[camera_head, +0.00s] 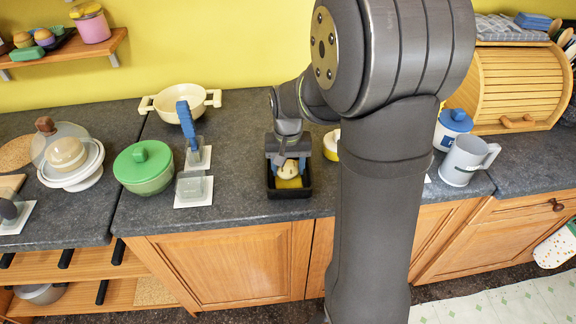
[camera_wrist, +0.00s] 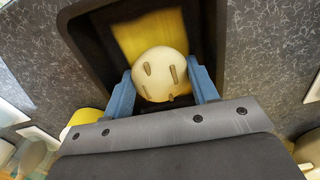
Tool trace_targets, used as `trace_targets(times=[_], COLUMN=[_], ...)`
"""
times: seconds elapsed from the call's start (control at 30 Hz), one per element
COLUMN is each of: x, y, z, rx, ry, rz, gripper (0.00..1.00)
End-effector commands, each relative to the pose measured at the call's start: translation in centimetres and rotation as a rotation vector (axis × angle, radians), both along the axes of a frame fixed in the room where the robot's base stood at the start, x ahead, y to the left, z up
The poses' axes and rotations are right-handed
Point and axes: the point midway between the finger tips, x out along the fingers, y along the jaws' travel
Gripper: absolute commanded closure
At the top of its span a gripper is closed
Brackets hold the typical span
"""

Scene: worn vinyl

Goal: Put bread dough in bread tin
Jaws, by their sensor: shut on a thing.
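The bread dough (camera_head: 288,169) is a pale round ball with several short slashes on top. It also shows in the wrist view (camera_wrist: 158,70). My gripper (camera_head: 288,166) is shut on it, with a blue finger on each side. The bread tin (camera_head: 289,193) is a black rectangular tin on the dark counter; in the wrist view its dark wall (camera_wrist: 90,38) surrounds a yellow bottom area (camera_wrist: 152,34). The dough is over or inside the tin; I cannot tell whether it touches the bottom. The gripper body hides the tin's near side in the wrist view.
A green lidded pot (camera_head: 144,168), a cream pot (camera_head: 181,101) and a blue-handled tool (camera_head: 187,125) stand left of the tin. A grey mug (camera_head: 467,160) and a wooden bread box (camera_head: 518,90) stand at right.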

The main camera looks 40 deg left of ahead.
Motion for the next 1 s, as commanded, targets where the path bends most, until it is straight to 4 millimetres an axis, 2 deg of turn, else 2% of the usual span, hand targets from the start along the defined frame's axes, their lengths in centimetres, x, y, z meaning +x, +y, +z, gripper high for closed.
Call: trace_targets(times=[0.13,0.17,0.2,0.57,0.67,1.0], x=[0.0,0.0,0.0,0.0,0.1,0.0], y=[0.0,0.0,0.0,0.0,0.1,0.1], z=[-0.3,-0.3,-0.3,0.4,1.8,8.9], rx=[0.000,0.001,0.001,0.001,0.004,0.004], ry=[0.000,-0.001,-0.001,-0.002,-0.003,-0.003], rz=[0.000,0.000,0.000,0.000,0.000,0.000], gripper=[0.73,0.41,0.38,0.38,0.38,0.38])
